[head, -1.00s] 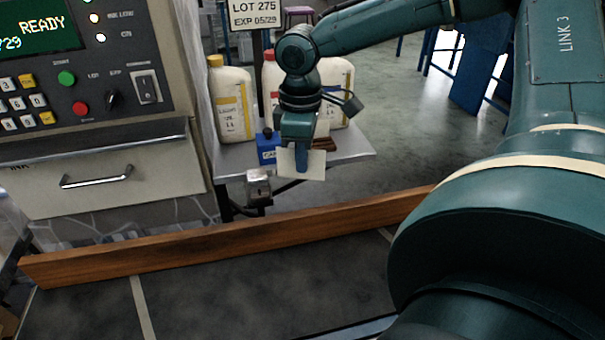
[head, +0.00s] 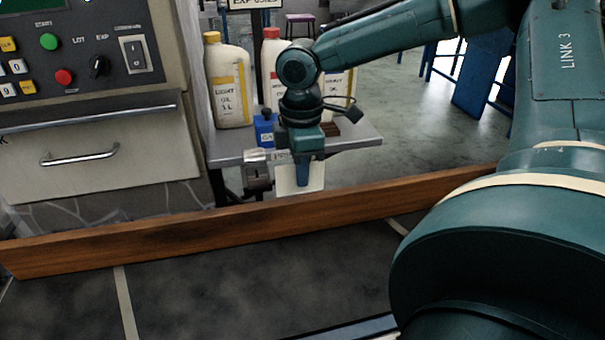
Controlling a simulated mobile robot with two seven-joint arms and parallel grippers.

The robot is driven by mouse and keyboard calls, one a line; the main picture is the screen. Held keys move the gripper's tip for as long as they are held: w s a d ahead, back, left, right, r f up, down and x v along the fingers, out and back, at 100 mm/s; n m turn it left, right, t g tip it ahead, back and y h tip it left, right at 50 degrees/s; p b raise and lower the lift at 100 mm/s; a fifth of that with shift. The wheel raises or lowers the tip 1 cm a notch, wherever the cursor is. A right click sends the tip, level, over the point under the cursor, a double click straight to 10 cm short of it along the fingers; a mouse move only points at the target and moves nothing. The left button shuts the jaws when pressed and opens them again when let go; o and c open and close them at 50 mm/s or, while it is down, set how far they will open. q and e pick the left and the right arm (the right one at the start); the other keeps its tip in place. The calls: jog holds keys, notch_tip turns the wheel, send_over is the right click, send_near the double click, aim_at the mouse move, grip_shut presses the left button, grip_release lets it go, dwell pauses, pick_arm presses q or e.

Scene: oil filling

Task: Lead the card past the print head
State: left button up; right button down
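A white card (head: 287,181) hangs upright from my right gripper (head: 303,173), whose fingers are shut on it. The grey metal box that looks like the print head (head: 257,171) is at the front edge of the small table, just left of the card. The card's left edge is close to the box or overlaps it in the picture; I cannot tell whether they touch. My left gripper is not in view.
The small table (head: 356,138) bears oil bottles (head: 230,95), a blue box (head: 264,130) and a brown block (head: 330,129). The control cabinet (head: 100,150) stands at left. A wooden board (head: 200,233) runs across the front, below the card.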

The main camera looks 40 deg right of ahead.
jog(key=w+f, duration=0.1)
jog(key=w+d+f, duration=0.1)
jog(key=f, duration=0.1)
jog(key=shift+w+d+f, duration=0.15)
jog(key=shift+w+d, duration=0.1)
jog(key=shift+w, duration=0.15)
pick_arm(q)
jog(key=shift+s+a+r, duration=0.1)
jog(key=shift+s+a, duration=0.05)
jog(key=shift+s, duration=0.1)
pick_arm(e)
jog(key=shift+w, duration=0.1)
jog(key=shift+d+f, duration=0.1)
jog(key=shift+w, duration=0.1)
